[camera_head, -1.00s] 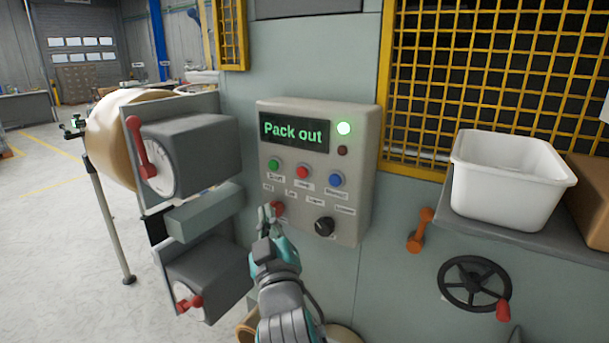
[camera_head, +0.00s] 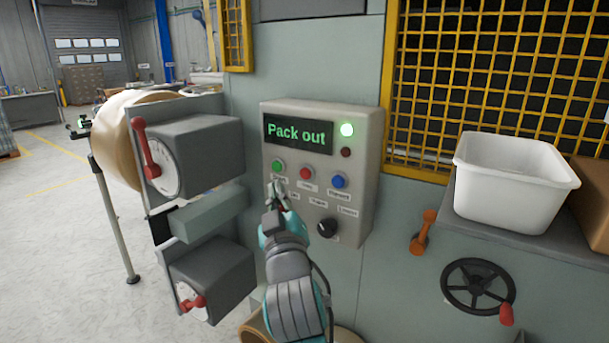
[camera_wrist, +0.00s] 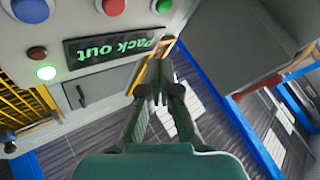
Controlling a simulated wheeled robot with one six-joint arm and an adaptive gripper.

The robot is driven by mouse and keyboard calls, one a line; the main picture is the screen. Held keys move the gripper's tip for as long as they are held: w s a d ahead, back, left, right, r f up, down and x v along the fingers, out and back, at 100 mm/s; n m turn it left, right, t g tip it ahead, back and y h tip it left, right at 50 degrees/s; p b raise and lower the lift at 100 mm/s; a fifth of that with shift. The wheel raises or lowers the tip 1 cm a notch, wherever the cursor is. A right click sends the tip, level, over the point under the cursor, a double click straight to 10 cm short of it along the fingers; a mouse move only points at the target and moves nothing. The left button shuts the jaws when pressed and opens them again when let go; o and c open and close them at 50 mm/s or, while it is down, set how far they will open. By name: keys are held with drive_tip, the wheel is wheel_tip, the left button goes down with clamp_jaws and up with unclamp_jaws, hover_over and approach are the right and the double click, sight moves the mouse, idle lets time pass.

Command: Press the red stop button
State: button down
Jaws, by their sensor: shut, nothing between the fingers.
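The grey control panel (camera_head: 352,200) carries a row of green (camera_head: 277,167), red (camera_head: 305,173) and blue (camera_head: 339,181) buttons under a display (camera_head: 297,134) reading "Pack out". The labels beneath are too small to read surely. My gripper (camera_head: 276,188) is shut and empty, its tips just below the green button and left of and below the red button. A second red control lower left on the panel is hidden behind my gripper. In the wrist view the red button (camera_wrist: 111,5) is at the top edge, above left of my gripper (camera_wrist: 160,92); contact is not visible.
A black knob (camera_head: 327,228) is on the panel right of my gripper. Grey boxes with red levers (camera_head: 145,150) stand close on the left. A white bin (camera_head: 513,190) sits on a shelf at right, above a black handwheel (camera_head: 478,286).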

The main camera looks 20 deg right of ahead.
drive_tip(key=shift+w+d, duration=0.65)
drive_tip(key=shift+d, duration=0.25)
drive_tip(key=shift+w+d, duration=0.6)
drive_tip(key=shift+d, duration=0.25)
drive_tip(key=shift+w+d, duration=0.65)
drive_tip(key=shift+d, duration=0.25)
drive_tip(key=shift+w+d, duration=0.25)
drive_tip(key=shift+d, duration=0.05)
drive_tip(key=shift+w+d, duration=0.25)
drive_tip(key=shift+d, duration=0.15)
idle(0.3)
drive_tip(key=shift+a, duration=0.15)
drive_tip(key=shift+s+a, duration=0.5)
drive_tip(key=shift+a, duration=0.05)
drive_tip(key=shift+a, duration=0.1)
idle(0.3)
drive_tip(key=shift+s+a, duration=0.75)
drive_tip(key=shift+a, duration=0.25)
drive_tip(key=shift+s+a, duration=0.7)
drive_tip(key=shift+a, duration=0.25)
